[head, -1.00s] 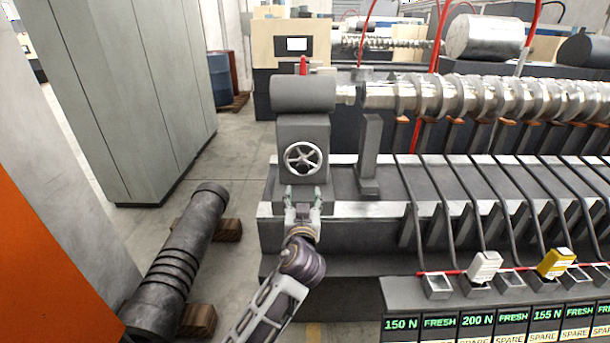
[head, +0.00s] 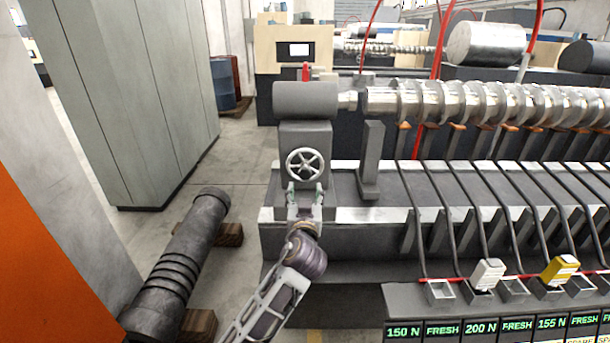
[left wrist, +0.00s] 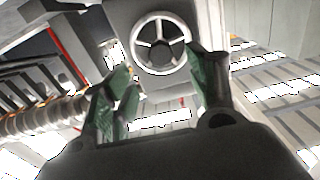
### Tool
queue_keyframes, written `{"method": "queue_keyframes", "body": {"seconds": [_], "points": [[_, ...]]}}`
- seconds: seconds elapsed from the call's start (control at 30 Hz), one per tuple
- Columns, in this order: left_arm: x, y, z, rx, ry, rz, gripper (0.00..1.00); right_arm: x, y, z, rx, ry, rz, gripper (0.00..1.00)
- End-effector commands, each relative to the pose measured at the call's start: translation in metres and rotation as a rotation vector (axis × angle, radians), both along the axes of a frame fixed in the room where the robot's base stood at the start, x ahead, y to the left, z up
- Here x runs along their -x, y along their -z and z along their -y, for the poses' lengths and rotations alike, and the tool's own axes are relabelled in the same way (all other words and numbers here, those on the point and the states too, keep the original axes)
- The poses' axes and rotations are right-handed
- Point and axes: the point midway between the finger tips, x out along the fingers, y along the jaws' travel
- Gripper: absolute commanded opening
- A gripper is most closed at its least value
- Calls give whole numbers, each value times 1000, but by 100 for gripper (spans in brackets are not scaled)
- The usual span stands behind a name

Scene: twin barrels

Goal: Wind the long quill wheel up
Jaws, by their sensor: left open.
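The quill wheel (head: 305,165) is a silver spoked handwheel on the front of the grey tailstock (head: 306,136) at the left end of the machine. My left gripper (head: 305,190) is open just below the wheel's rim in the head view, its fingers pointing up toward it. In the left wrist view the wheel (left wrist: 160,43) shows beyond and between the green-padded fingertips (left wrist: 165,75). Nothing is between the fingers, and they appear apart from the rim. My right gripper is not in view.
A long silver screw (head: 490,104) runs right from the tailstock. A grey upright post (head: 371,160) stands right of the wheel. A dark ribbed barrel (head: 180,260) lies on wooden blocks at lower left. A tall grey cabinet (head: 130,90) stands behind it, with clear floor between.

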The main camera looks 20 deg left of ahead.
Motion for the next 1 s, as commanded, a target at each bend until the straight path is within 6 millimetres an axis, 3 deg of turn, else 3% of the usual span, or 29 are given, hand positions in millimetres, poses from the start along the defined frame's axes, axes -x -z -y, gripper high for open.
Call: {"method": "queue_keyframes", "body": {"seconds": [1.0], "points": [[-94,-1,-27,-1,0,1,58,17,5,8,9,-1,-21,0]]}}
